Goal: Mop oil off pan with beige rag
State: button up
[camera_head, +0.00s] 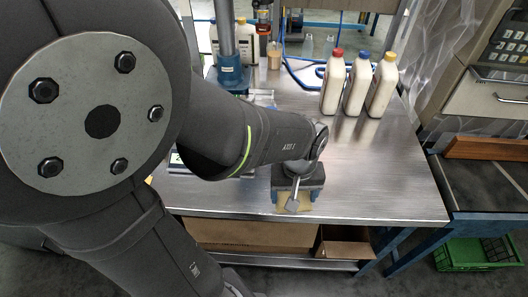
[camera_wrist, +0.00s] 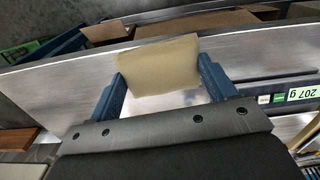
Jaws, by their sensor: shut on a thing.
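My gripper (camera_head: 296,197) is near the front edge of the metal table, right of the table's left end. Its two blue fingers are shut on the beige rag (camera_wrist: 158,63), which spans between them in the wrist view. A sliver of the rag shows below the gripper in the head view (camera_head: 294,207). A scale display (camera_wrist: 302,93) reading 207 g is at the right of the wrist view, beside the gripper. My arm covers most of the scale in the head view. I cannot make out the pan clearly, nor any oil on it.
Three white bottles with red, blue and yellow caps (camera_head: 355,83) stand at the table's back right. A blue-based stand (camera_head: 234,75) and more bottles are at the back left. The table's right front (camera_head: 390,185) is clear. Cardboard boxes (camera_head: 250,238) sit below.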

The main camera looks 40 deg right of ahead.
jog(key=w+d+n, duration=0.2)
jog(key=w+n, duration=0.1)
jog(key=w, duration=0.9)
jog(key=w+d+n, duration=0.1)
jog(key=w+n, duration=0.2)
jog(key=w, duration=0.9)
jog(key=w+d+r+n, duration=0.1)
jog(key=w+d+n, duration=0.1)
jog(key=w, duration=1)
jog(key=shift+w+d+r+n, duration=0.1)
jog(key=shift+w+d+n, duration=0.1)
jog(key=shift+d+n, duration=0.2)
jog(key=shift+w+a, duration=0.1)
jog(key=shift+w, duration=0.05)
jog(key=shift+f, duration=2.6)
